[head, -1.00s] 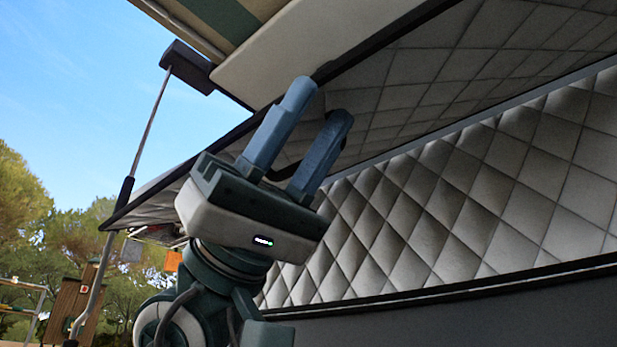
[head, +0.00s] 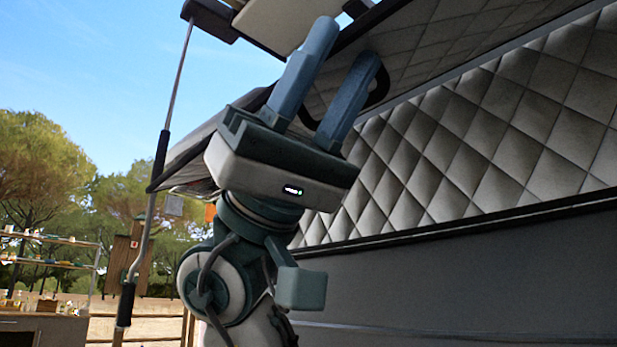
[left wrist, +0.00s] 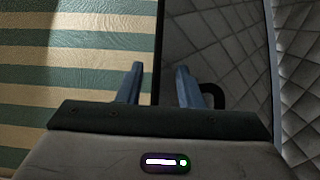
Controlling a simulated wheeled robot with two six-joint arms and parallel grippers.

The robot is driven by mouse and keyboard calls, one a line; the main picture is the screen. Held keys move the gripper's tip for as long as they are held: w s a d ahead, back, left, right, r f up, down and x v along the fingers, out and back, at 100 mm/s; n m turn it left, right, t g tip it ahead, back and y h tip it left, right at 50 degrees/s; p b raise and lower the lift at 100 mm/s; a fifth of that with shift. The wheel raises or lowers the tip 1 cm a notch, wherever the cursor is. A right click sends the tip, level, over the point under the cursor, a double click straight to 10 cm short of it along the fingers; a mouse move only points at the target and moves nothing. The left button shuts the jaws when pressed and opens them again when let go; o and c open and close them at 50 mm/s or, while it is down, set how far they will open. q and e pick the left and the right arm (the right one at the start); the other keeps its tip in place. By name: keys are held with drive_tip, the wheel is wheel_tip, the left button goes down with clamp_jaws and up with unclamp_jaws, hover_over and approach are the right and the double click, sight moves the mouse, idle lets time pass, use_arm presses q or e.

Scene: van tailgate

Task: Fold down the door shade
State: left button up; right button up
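The door shade (head: 440,45) is a grey quilted panel with a dark border, raised and slanting overhead. It also shows in the left wrist view (left wrist: 230,38), with its dark edge running between my fingers in the picture. A black loop handle (head: 383,85) on its underside is partly hidden behind a blue finger; part of it shows in the left wrist view (left wrist: 213,92). My left gripper (head: 346,42) is open, pointing up at the shade's edge. Its fingers look empty; I cannot tell whether they touch the shade. My right gripper is not in view.
A thin strut (head: 167,140) stands left of my arm. A quilted wall (head: 490,140) slopes along the right above a dark panel (head: 450,275). A striped awning (left wrist: 65,60) fills the left of the wrist view. Shelves (head: 45,262) stand far left. Open air lies left of the strut.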

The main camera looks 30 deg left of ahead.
use_arm(q)
drive_tip(key=w+a+f+b, duration=0.3)
drive_tip(key=w+a+f, duration=0.2)
drive_tip(key=f, duration=0.1)
drive_tip(key=shift+a+b, duration=0.25)
drive_tip(key=shift+b, duration=0.1)
idle(0.6)
drive_tip(key=shift+r, duration=0.1)
